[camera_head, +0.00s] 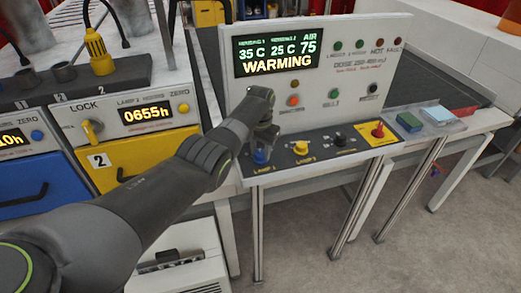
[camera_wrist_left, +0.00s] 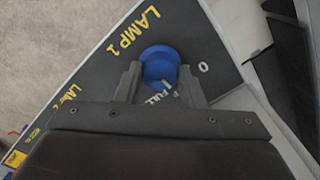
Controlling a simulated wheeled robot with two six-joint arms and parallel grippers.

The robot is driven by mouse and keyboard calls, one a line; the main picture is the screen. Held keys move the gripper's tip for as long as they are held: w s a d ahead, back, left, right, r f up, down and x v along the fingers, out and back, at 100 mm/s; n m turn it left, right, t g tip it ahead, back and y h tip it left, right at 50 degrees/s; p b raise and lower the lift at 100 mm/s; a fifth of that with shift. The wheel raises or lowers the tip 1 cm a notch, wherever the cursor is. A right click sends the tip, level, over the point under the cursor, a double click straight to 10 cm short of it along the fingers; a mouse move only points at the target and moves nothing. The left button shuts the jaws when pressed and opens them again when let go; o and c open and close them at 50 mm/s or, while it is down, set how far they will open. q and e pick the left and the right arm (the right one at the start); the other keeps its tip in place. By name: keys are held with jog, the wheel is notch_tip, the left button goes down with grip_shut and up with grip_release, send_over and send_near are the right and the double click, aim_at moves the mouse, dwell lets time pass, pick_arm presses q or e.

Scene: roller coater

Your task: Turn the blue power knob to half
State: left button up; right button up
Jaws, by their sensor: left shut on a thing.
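The blue power knob (camera_head: 261,156) sits at the left end of the control panel's dark sloped front strip, above the label LAMP 1. My left gripper (camera_head: 262,143) reaches down to it from above. In the left wrist view the blue knob (camera_wrist_left: 160,65) is between the two fingers of my left gripper (camera_wrist_left: 160,77), which is shut on it. The marks 0 and FULL show beside the knob there. The fingers hide part of the knob and its scale, so its pointer is hard to read. My right gripper is not in view.
The display (camera_head: 277,55) reads WARMING. A blue and a yellow drawer unit (camera_head: 150,160) stand at the left. Grey floor lies in front.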

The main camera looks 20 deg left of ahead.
aim_at(261, 153)
pick_arm(q)
jog(key=shift+r, duration=0.1)
jog(key=o, duration=1)
jog(key=shift+r, duration=0.3)
jog(key=shift+r+b, duration=0.9)
jog(key=shift+r, duration=7.5)
jog(key=shift+f, duration=0.1)
